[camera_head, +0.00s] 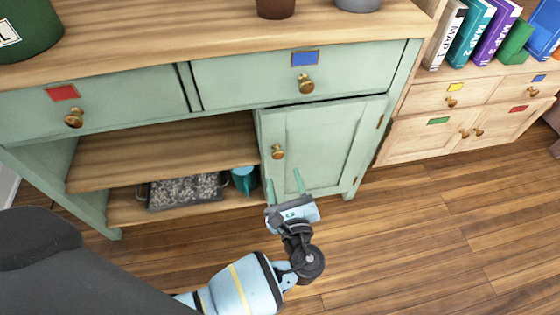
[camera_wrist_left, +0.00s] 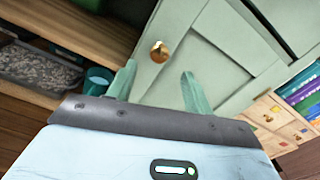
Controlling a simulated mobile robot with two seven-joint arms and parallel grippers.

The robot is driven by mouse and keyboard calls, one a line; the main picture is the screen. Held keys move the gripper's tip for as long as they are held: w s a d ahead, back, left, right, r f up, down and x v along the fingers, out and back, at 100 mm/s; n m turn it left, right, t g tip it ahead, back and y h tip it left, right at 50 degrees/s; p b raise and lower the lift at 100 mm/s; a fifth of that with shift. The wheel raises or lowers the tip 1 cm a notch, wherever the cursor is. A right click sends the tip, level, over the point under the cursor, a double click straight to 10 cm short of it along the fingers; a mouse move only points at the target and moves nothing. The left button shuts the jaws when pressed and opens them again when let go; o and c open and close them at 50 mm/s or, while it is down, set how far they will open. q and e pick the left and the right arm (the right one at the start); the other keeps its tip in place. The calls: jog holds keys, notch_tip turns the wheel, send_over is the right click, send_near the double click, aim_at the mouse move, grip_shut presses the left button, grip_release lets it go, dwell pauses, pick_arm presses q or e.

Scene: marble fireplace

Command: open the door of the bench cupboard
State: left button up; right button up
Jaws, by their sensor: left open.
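The green bench cupboard has a panelled door (camera_head: 325,150) at its lower right, which looks shut, with a round brass knob (camera_head: 278,152) near its left edge. Two hinges show on its right edge. My left gripper (camera_head: 284,182) is in front of the door, below the knob, open and empty. In the left wrist view, the knob (camera_wrist_left: 159,52) lies just beyond the two fingers of my left gripper (camera_wrist_left: 158,82), apart from them. The door (camera_wrist_left: 210,50) fills the middle of that view. My right gripper does not show.
Open shelves left of the door hold a grey tray (camera_head: 185,190) of gravel-like pieces and a teal cup (camera_head: 244,180). Two drawers with brass knobs are above. A wooden cabinet (camera_head: 440,125) with books stands at the right. The wooden floor (camera_head: 430,230) in front is clear.

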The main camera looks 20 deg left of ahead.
aim_at(278, 157)
pick_arm(q)
jog(key=b+x, duration=0.1)
jog(key=x, duration=0.4)
jog(key=shift+f, duration=0.1)
jog(key=shift+w+a, duration=0.3)
jog(key=shift+w, duration=0.25)
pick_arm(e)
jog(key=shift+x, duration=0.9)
pick_arm(q)
jog(key=c, duration=0.8)
jog(key=shift+c, duration=1.3)
grip_shut()
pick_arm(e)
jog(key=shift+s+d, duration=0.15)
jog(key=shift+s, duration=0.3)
